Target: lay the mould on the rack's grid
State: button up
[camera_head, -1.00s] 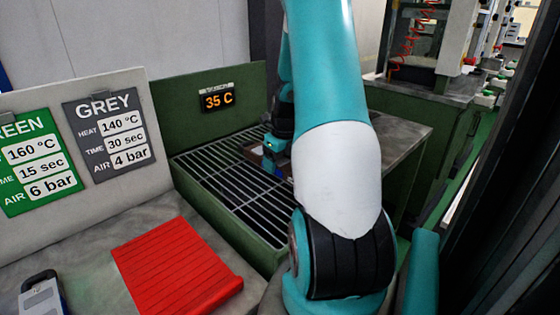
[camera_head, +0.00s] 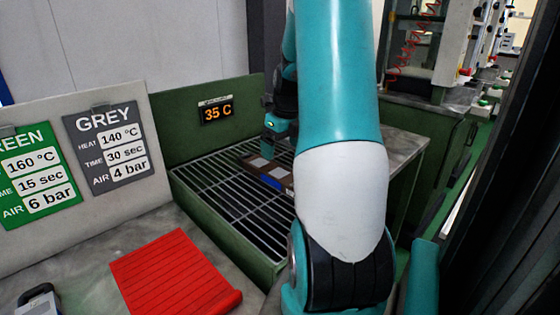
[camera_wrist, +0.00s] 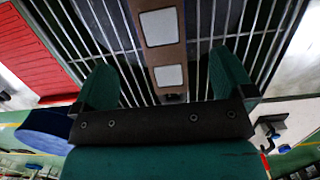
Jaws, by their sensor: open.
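The mould (camera_head: 268,169) is a brown bar with pale square panels and a blue part at its near end. It lies flat on the bars of the rack's grid (camera_head: 225,196), toward the right side. In the wrist view the mould (camera_wrist: 163,53) runs from the top edge to between my fingers, with two white panels showing. My gripper (camera_head: 277,133) is above the far end of the mould, and my arm hides part of the area. In the wrist view my gripper (camera_wrist: 165,82) is open, its green fingers apart on both sides of the mould and not touching it.
A red ribbed mat (camera_head: 175,275) lies on the grey bench in front of the rack. A green panel with a 35 C display (camera_head: 215,110) stands behind the grid. GREEN and GREY setting signs (camera_head: 108,145) hang at left. The grid's left part is bare.

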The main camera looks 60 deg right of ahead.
jog(key=w+a+r+n+y, duration=0.1)
jog(key=w+a+r+n, duration=0.1)
jog(key=a+n, duration=0.65)
jog(key=w+a+r+n+y, duration=0.1)
jog(key=w+a+r+n, duration=0.1)
jog(key=a+n, duration=0.65)
jog(key=w+a+r+n, duration=0.2)
jog(key=a+n, duration=0.4)
jog(key=a, duration=0.5)
jog(key=s+a+n+g+y, duration=0.1)
jog(key=s+a+n, duration=0.6)
jog(key=n, duration=0.5)
jog(key=s+a+r+n+y, duration=0.1)
jog(key=s+a+n, duration=0.5)
jog(key=a+n, duration=0.5)
jog(key=shift+s+a+n+g+y, duration=0.4)
jog(key=shift+a, duration=0.4)
